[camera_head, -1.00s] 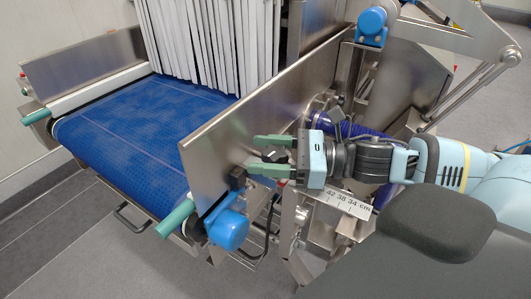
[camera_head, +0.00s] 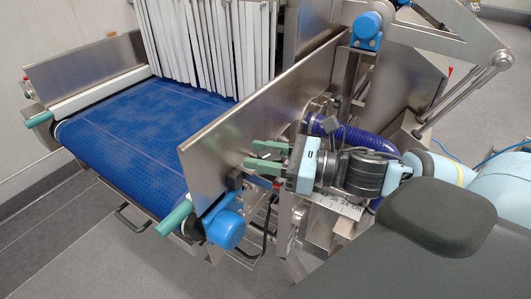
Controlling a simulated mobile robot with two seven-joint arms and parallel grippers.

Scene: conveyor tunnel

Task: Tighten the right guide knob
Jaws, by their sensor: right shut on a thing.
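My right gripper (camera_head: 254,154) reaches in from the right with its two green fingers at the outer face of the steel right guide plate (camera_head: 225,130). The fingers are close together and shut on the right guide knob, which is mostly hidden between them. Another dark block (camera_head: 234,183) sits lower left on the plate's near end, apart from the fingers. My left gripper is not in view.
The blue conveyor belt (camera_head: 130,125) runs under white strip curtains (camera_head: 215,45). A blue roller motor (camera_head: 226,229) sits below the plate. A ruler scale (camera_head: 342,208) and a dark blue hose (camera_head: 350,132) are close to my right wrist.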

